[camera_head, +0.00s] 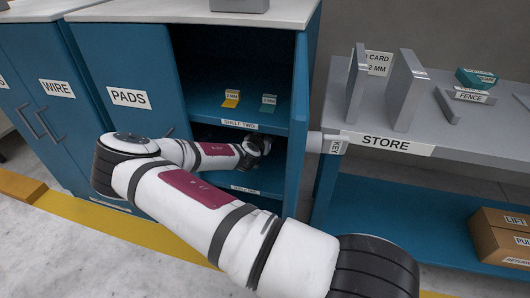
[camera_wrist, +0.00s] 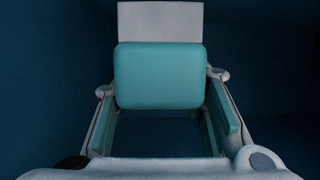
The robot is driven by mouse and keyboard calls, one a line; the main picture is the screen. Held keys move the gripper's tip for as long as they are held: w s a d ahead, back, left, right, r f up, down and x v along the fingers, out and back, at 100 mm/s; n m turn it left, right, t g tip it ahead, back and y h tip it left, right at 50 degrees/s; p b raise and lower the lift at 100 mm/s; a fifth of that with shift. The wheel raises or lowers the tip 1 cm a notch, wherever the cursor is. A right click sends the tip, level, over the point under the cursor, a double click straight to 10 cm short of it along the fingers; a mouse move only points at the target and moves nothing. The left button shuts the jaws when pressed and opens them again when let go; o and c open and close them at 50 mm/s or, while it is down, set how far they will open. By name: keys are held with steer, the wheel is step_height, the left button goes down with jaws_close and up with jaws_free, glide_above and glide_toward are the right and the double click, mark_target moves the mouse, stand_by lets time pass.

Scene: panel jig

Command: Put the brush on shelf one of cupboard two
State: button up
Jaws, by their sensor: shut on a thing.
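My gripper (camera_head: 257,147) is inside the open teal cupboard (camera_head: 299,85) beside the PADS label, in the space below the SHELF TWO board (camera_head: 220,119). In the wrist view, my gripper (camera_wrist: 160,90) is shut on a teal block with a pale flat part behind it, which I take for the brush (camera_wrist: 160,75). The brush is hard to make out in the head view. The lower shelf (camera_head: 262,182) is below my gripper, with a label too small to read surely. My arm hides part of it. I cannot tell whether the brush touches the shelf.
The cupboard walls are close around my arm. A grey STORE bench (camera_head: 440,140) stands to the right, with upright metal plates (camera_head: 404,88). The WIRE cupboard (camera_head: 40,110) is closed.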

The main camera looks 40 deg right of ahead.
step_height(320, 180, down, 7)
steer(key=shift+s+a+r+b, duration=0.1)
steer(key=shift+a+r+b, duration=0.05)
steer(key=shift+b, duration=0.9)
steer(key=shift+f+b, duration=0.3)
steer(key=shift+b, duration=0.05)
steer(key=o, duration=1.4)
steer(key=shift+c, duration=0.2)
steer(key=shift+r, duration=0.1)
steer(key=shift+r+p, duration=0.15)
steer(key=shift+p, duration=0.15)
steer(key=p+v, duration=0.2)
steer(key=v, duration=0.9)
steer(key=shift+s+a+r+p, duration=0.2)
steer(key=shift+r+p, duration=0.05)
steer(key=shift+p, duration=0.15)
